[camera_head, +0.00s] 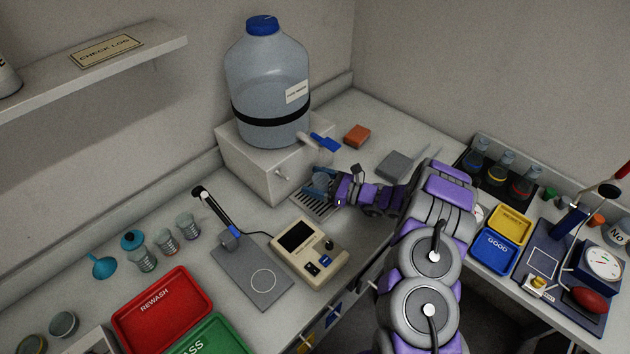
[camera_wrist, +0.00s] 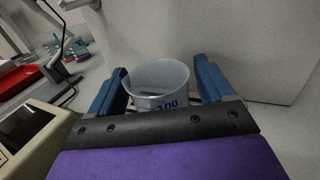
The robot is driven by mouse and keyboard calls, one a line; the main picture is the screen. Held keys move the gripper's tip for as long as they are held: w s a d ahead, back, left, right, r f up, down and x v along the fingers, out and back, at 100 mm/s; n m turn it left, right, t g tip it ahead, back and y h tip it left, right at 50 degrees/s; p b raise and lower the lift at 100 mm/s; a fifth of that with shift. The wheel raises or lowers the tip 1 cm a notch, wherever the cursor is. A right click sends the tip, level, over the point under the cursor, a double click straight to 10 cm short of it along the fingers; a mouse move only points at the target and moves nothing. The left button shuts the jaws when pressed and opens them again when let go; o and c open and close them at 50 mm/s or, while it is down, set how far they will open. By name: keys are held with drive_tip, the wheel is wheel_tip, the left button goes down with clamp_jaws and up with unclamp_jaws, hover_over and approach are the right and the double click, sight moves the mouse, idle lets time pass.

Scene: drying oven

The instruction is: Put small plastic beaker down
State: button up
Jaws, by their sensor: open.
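The small plastic beaker (camera_wrist: 158,82) is clear with a blue "100" marking and stands upright in the wrist view. It also shows in the head view (camera_head: 321,180), small and partly hidden by the fingers. It stands on or just over a slotted drip grate (camera_head: 311,205) in front of the white block under the water jug. My gripper (camera_wrist: 160,85) has one blue finger on each side of the beaker, with a gap visible at least on the right. In the head view my gripper (camera_head: 321,186) is open around the beaker.
A large water jug (camera_head: 268,95) stands on the white block (camera_head: 256,165), whose tap and blue lever (camera_head: 325,143) are above my gripper. A beige meter (camera_head: 309,252) is at the front left. A grey block (camera_head: 396,165) and orange block (camera_head: 357,135) lie behind my gripper.

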drive_tip(key=p+v, duration=0.2)
drive_tip(key=v, duration=0.9)
drive_tip(key=shift+d, duration=0.35)
drive_tip(key=s+a+r+n+g+h, duration=0.1)
drive_tip(key=s+a+r+n+g, duration=0.45)
drive_tip(key=r, duration=0.25)
drive_tip(key=s+a+r+n+g, duration=0.45)
drive_tip(key=s+a+r, duration=0.2)
drive_tip(key=r, duration=0.25)
drive_tip(key=s+a+r+n+g+h, duration=0.1)
drive_tip(key=s+r+n+h, duration=0.15)
drive_tip(key=s, duration=0.35)
drive_tip(key=s+r+n+g+h, duration=0.1)
drive_tip(key=s+r+n+h, duration=0.2)
drive_tip(key=s, duration=0.4)
drive_tip(key=s+d+n+t+h, duration=0.1)
drive_tip(key=s+d+n+h, duration=0.2)
drive_tip(key=s+d+h, duration=0.2)
drive_tip(key=s+d+r+n+t+h, duration=0.1)
drive_tip(key=s+d+n+h, duration=0.3)
drive_tip(key=s+d, duration=0.6)
drive_tip(key=s+t+h, duration=0.1)
drive_tip(key=s, duration=0.2)
drive_tip(key=shift+s, duration=0.25)
drive_tip(key=shift+a, duration=0.1)
drive_tip(key=shift+c, duration=0.3)
